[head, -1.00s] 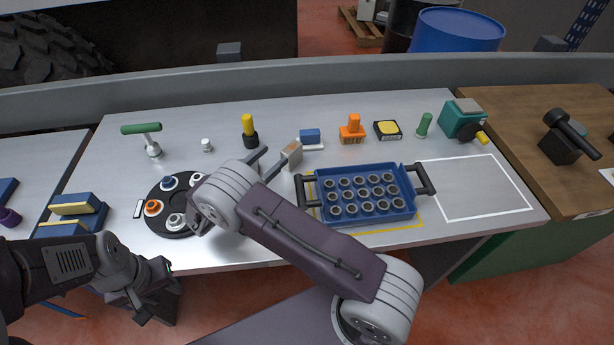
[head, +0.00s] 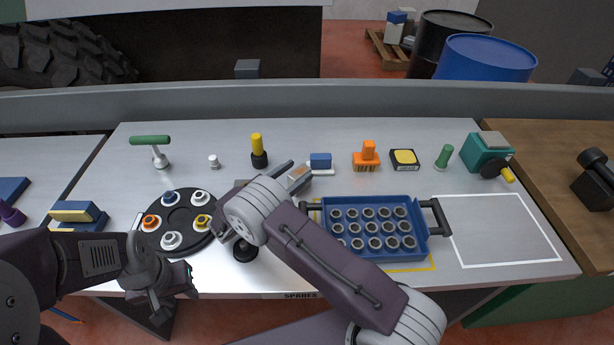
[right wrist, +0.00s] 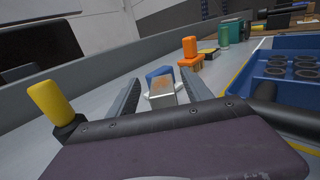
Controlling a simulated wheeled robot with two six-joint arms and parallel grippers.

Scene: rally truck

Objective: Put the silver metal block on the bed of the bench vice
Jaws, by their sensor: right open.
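The silver metal block (head: 298,173), with a brownish top face, is on the grey bench in the middle. My right gripper (head: 292,177) is open, with its fingers on either side of the block's near part. In the right wrist view the block (right wrist: 163,93) shows between the two fingers, with a gap on each side. The teal device with a flat grey top, black wheel and yellow handle, apparently the bench vice (head: 480,154), stands at the bench's back right. Its grey top is bare. My left gripper (head: 172,297) is open and empty by the bench's front edge.
A blue block on a white base (head: 320,161) stands just behind the silver block. A blue tray of sockets (head: 385,248) is to the right. A yellow-handled tool (head: 258,147) and a black round tray (head: 160,204) are to the left. The white-outlined area (head: 497,228) is clear.

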